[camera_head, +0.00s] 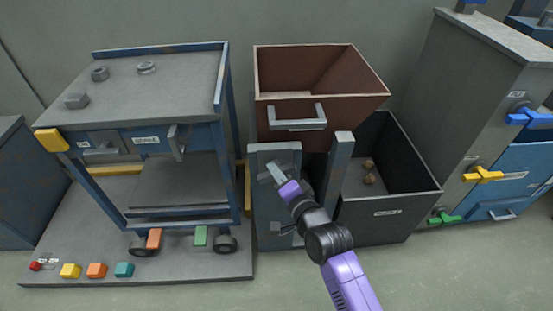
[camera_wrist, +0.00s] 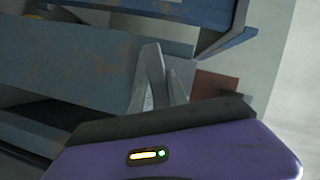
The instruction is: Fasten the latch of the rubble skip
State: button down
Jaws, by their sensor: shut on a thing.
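The rubble skip (camera_head: 320,80) is a rust-brown open bin with a grey bar handle (camera_head: 298,124) on its front. It sits between grey posts, the left one a broad panel (camera_head: 267,212). My gripper (camera_head: 279,174) is at the upper part of this panel, shut on a small grey piece that looks like the latch; my fingers largely hide it. In the wrist view my gripper (camera_wrist: 160,80) shows as grey fingers against a rusty blue surface, and the held piece is hard to make out. Whether the latch is engaged cannot be told.
A dark grey bin (camera_head: 415,206) with several brown lumps stands right of the posts. A blue-framed bench (camera_head: 190,80) stands at the left on a grey platform with coloured blocks. A grey-blue cabinet (camera_head: 465,105) with coloured handles is at the right. The front floor is clear.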

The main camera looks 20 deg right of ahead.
jog(key=n+p, duration=0.1)
jog(key=p, duration=0.1)
jog(key=n+g+p, duration=0.1)
jog(key=p, duration=0.1)
jog(key=shift+r+h, duration=0.35)
jog(key=shift+h, duration=0.05)
jog(key=shift+f+n+g+h+p, duration=0.25)
jog(key=shift+n+g+h+p, duration=0.2)
jog(key=shift+n+p, duration=0.55)
jog(key=n+g+h+b, duration=0.1)
jog(key=n, duration=0.2)
jog(key=shift+f+h, duration=0.15)
jog(key=shift+h, duration=0.2)
jog(key=shift+n+g+h, duration=0.25)
jog(key=shift+n+h, duration=0.55)
jog(key=shift+n, duration=0.3)
jog(key=shift+b, duration=0.3)
jog(key=c, duration=1.3)
grip_release()
